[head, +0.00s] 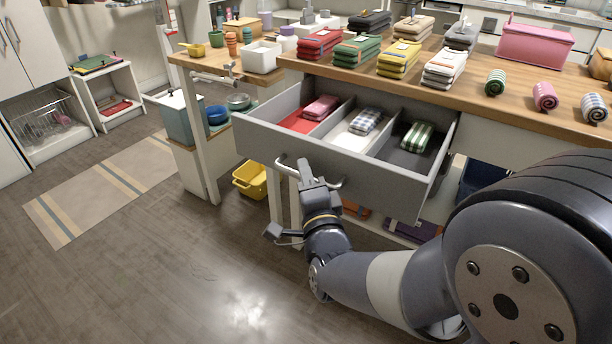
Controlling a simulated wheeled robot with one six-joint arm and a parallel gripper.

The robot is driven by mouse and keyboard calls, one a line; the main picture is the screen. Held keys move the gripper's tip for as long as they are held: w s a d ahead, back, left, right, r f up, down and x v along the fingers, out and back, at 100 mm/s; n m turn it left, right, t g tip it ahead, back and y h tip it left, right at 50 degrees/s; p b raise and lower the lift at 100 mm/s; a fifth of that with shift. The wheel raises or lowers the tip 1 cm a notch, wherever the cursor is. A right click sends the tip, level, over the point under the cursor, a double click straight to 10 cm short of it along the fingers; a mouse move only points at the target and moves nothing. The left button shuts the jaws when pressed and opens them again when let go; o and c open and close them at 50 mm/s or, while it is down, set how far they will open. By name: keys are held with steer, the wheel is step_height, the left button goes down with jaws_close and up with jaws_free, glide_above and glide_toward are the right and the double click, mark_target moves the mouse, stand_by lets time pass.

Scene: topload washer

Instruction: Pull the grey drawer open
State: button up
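The grey drawer (385,183) stands pulled well out from under the wooden counter, right of centre. Its inside shows three compartments, with red, white and dark floors. A folded pink cloth, a blue-and-white checked cloth and a green striped cloth lie in them, one in each. A metal bar handle (284,167) runs along the drawer front. My gripper (306,174) is at the handle's middle and appears shut on it. The fingers hide that part of the bar, and their exact contact is hard to see.
Folded towels in stacks and rolled towels (545,96) line the wooden counter (480,103) above the drawer. A yellow basket (250,180) is on the floor left of the drawer. A striped rug (105,185) lies farther left. The floor in front is clear.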

steer(key=shift+o, duration=0.8)
steer(key=r+v, duration=0.1)
steer(key=v, duration=0.6)
steer(key=shift+s+f, duration=0.3)
steer(key=shift+f, duration=0.2)
steer(key=shift+w, duration=0.1)
steer(key=x, duration=0.7)
steer(key=shift+w, duration=0.1)
steer(key=shift+w+d, duration=0.15)
steer(key=shift+w, duration=0.15)
steer(key=shift+s+r, duration=0.1)
steer(key=shift+s, duration=0.05)
